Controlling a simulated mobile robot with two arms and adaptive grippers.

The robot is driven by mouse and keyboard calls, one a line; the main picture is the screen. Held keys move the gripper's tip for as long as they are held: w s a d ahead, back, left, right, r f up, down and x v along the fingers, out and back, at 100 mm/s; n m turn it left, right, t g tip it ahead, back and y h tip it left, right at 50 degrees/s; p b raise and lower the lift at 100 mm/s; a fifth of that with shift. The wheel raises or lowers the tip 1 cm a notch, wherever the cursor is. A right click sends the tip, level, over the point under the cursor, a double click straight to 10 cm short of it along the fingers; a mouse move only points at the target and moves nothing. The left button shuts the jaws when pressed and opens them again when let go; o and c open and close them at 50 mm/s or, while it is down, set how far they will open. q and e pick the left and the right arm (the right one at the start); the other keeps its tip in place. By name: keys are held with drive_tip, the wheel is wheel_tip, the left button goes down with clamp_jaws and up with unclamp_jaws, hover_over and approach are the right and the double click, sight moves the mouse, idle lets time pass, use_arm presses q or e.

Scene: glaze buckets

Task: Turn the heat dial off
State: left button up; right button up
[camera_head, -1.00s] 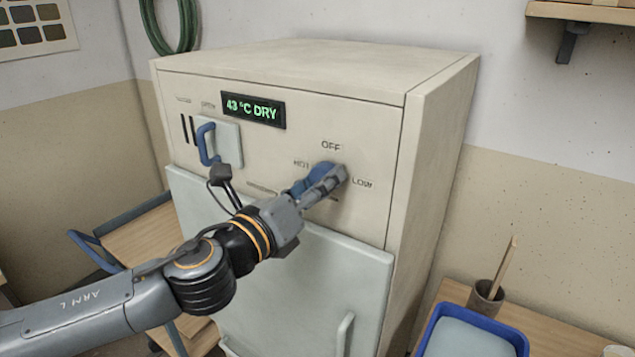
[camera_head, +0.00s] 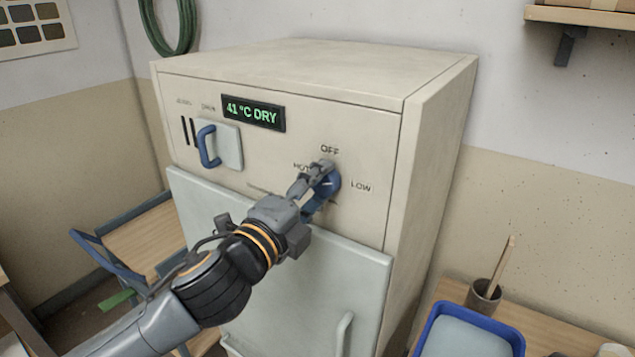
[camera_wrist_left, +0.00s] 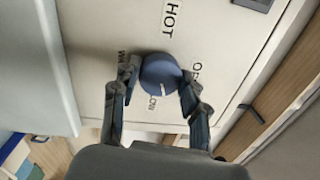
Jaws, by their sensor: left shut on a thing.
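The blue round heat dial (camera_head: 331,186) is on the front panel of the cream cabinet (camera_head: 300,130), with the labels OFF above it, HOT to its upper left and LOW to its right. My left gripper (camera_head: 317,189) is shut on the dial. In the left wrist view, the fingers of the gripper (camera_wrist_left: 160,80) press on opposite sides of the dial (camera_wrist_left: 158,70). A small white mark shows on the dial's face; which label it points at is hard to tell. The fingers partly cover the labels. My right gripper is not in view.
A green display (camera_head: 253,113) reads 41 °C DRY. A blue handle (camera_head: 207,147) on a pale plate sticks out left of the dial. The cabinet's pale door (camera_head: 300,280) is below. A blue tray (camera_head: 432,322) and a brown cup (camera_head: 483,297) stand at the lower right.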

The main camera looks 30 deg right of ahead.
use_arm(q)
drive_tip(key=n+p, duration=0.1)
drive_tip(key=n, duration=0.3)
drive_tip(key=shift+r, duration=0.1)
drive_tip(key=n+p, duration=0.1)
drive_tip(key=n, duration=0.2)
drive_tip(key=shift+n+y, duration=0.3)
drive_tip(key=shift+n, duration=0.1)
drive_tip(key=n+p, duration=0.2)
drive_tip(key=n, duration=0.2)
drive_tip(key=shift+p, duration=0.3)
drive_tip(key=shift+n+p, duration=0.5)
drive_tip(key=shift+n, duration=0.7)
drive_tip(key=o, duration=1.1)
drive_tip(key=shift+o, duration=0.2)
drive_tip(key=v, duration=1.2)
drive_tip(key=shift+s, duration=0.2)
